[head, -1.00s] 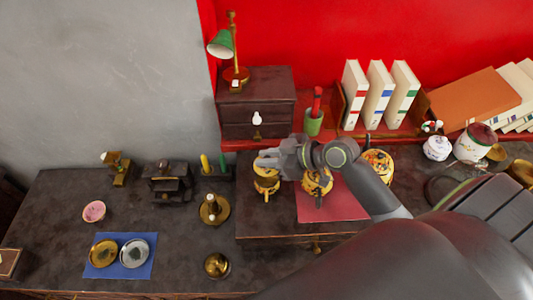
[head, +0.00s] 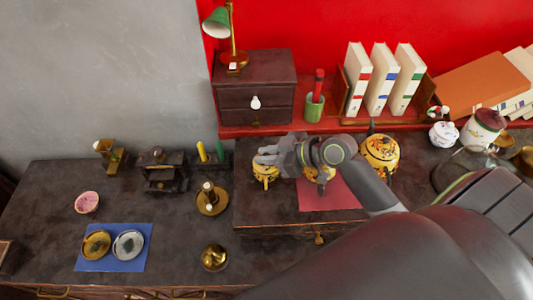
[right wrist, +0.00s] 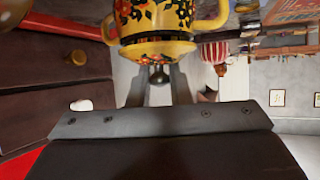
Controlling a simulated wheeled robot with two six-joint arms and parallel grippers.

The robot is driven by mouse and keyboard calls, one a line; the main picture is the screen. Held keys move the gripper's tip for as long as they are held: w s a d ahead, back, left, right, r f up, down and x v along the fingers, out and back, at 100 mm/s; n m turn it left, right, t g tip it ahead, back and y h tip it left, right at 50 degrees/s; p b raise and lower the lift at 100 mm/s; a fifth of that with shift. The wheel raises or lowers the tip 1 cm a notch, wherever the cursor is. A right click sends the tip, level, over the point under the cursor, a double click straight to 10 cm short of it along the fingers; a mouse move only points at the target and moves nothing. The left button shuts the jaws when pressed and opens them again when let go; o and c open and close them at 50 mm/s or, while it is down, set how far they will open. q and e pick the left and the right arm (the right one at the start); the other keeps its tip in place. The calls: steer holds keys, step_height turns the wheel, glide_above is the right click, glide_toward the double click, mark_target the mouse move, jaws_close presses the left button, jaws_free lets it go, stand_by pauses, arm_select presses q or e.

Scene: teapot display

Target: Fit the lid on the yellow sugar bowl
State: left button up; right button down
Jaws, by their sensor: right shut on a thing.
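The yellow sugar bowl (head: 265,174) stands on the raised dark board, left of the red mat. In the right wrist view the flower-painted bowl (right wrist: 180,18) shows upside down, with a handle on each side. My right gripper (head: 266,156) is above it, shut on the dark knob of the lid (right wrist: 156,50). The fingertips (right wrist: 158,77) show on either side of the knob. The lid lies against the bowl's mouth; whether it is fully seated I cannot tell. In the head view my gripper covers the lid. My left gripper is not in view.
A yellow pot (head: 322,178) stands on the red mat (head: 335,198), partly behind my arm. A larger yellow pot (head: 380,152) is right of it. A brass candlestick (head: 212,200) and a small dark drawer chest (head: 255,88) are nearby.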

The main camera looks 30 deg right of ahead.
steer(key=shift+s+a+f+b, duration=0.1)
steer(key=shift+s+f+b, duration=0.05)
steer(key=shift+f+b, duration=0.25)
stand_by(0.3)
steer(key=c, duration=1.3)
jaws_free()
steer(key=shift+o, duration=0.2)
steer(key=shift+s+d+r, duration=0.2)
steer(key=shift+s+d, duration=0.15)
steer(key=shift+d, duration=0.2)
steer(key=v, duration=1.6)
steer(key=shift+s+a+r+p, duration=0.2)
steer(key=shift+a+r+p, duration=0.05)
steer(key=shift+p, duration=0.1)
